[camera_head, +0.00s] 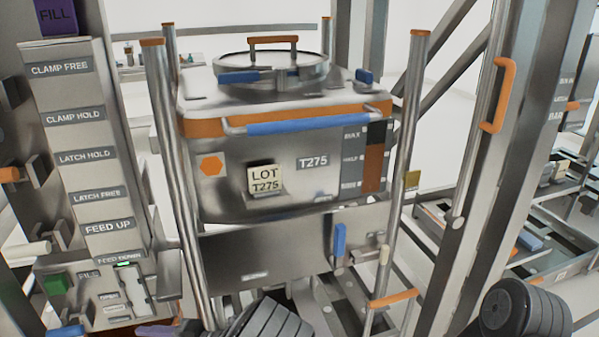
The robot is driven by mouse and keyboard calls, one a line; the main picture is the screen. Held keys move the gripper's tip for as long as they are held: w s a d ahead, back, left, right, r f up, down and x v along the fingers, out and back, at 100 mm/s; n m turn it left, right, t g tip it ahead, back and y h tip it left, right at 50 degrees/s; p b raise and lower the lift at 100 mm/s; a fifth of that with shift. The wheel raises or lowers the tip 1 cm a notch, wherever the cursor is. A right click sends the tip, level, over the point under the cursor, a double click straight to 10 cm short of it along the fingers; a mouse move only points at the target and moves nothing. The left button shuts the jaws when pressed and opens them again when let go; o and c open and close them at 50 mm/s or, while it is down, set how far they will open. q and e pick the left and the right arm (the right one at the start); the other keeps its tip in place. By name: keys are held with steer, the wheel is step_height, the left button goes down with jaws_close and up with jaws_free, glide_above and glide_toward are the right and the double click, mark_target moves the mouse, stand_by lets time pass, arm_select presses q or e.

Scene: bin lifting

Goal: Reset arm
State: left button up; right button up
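My two arms show only in part at the bottom edge of the head view. A dark ribbed link of my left arm is at the bottom centre-left, and a dark ribbed link of my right arm is at the bottom right. Neither gripper can be made out. A steel bin (240,243) marked T275 stands in the middle, between upright steel posts. It has a round lid (290,65) with an orange handle, a blue front bar (308,124) and a LOT T275 card (265,179).
A control panel (88,140) with clamp, latch and feed labels stands at the left, with a green button (56,284) low on it. A thick steel column (500,150) with an orange handle (499,95) rises at the right. Low steel racks (530,240) lie beyond it.

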arm_select(q)
steer(key=s+f+g+h+p, duration=0.25)
steer(key=s+f+h, duration=0.25)
steer(key=s+f, duration=0.55)
steer(key=s+d+f+g+h+p, duration=0.2)
steer(key=s+d+f+g+h, duration=0.1)
steer(key=s+d+f+h, duration=0.55)
steer(key=s+d+r+n+t+h+p, duration=0.1)
steer(key=s+d+n+h+p, duration=0.3)
steer(key=d, duration=0.8)
steer(key=w+d+r+n+t+h, duration=0.1)
steer(key=w+d+r+t+h, duration=0.1)
steer(key=d+r+t+h, duration=0.1)
steer(key=d+r+t, duration=0.1)
steer(key=d+r, duration=0.1)
steer(key=d, duration=0.1)
steer(key=shift+w+d+r+t+p, duration=0.2)
steer(key=shift+w+d+t+p, duration=0.1)
steer(key=shift+d+t+p, duration=0.1)
steer(key=shift+a+h, duration=0.1)
steer(key=shift+h, duration=0.15)
